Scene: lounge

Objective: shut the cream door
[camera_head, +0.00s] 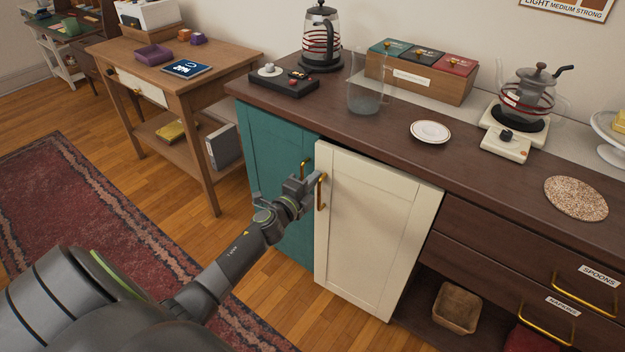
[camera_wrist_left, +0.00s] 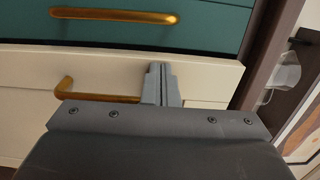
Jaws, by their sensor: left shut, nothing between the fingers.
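The cream door (camera_head: 375,230) is a pale panel under the counter. It stands slightly ajar, its left edge out from the cabinet, with a dark gap along its top. Its brass handle (camera_head: 321,192) is near the upper left edge; the handle also shows in the left wrist view (camera_wrist_left: 95,92). My left gripper (camera_head: 316,180) is shut and empty, its fingertips at the door's upper left edge beside the handle. In the left wrist view the fingertips (camera_wrist_left: 161,70) lie over the cream face; I cannot tell if they touch. My right gripper is not in view.
A teal door (camera_head: 275,180) with a brass handle is left of the cream door. The counter (camera_head: 400,165) above holds a glass pitcher (camera_head: 366,85), saucer (camera_head: 430,131) and kettles. Drawers (camera_head: 510,260) and an open shelf with a basket (camera_head: 456,307) are at right.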

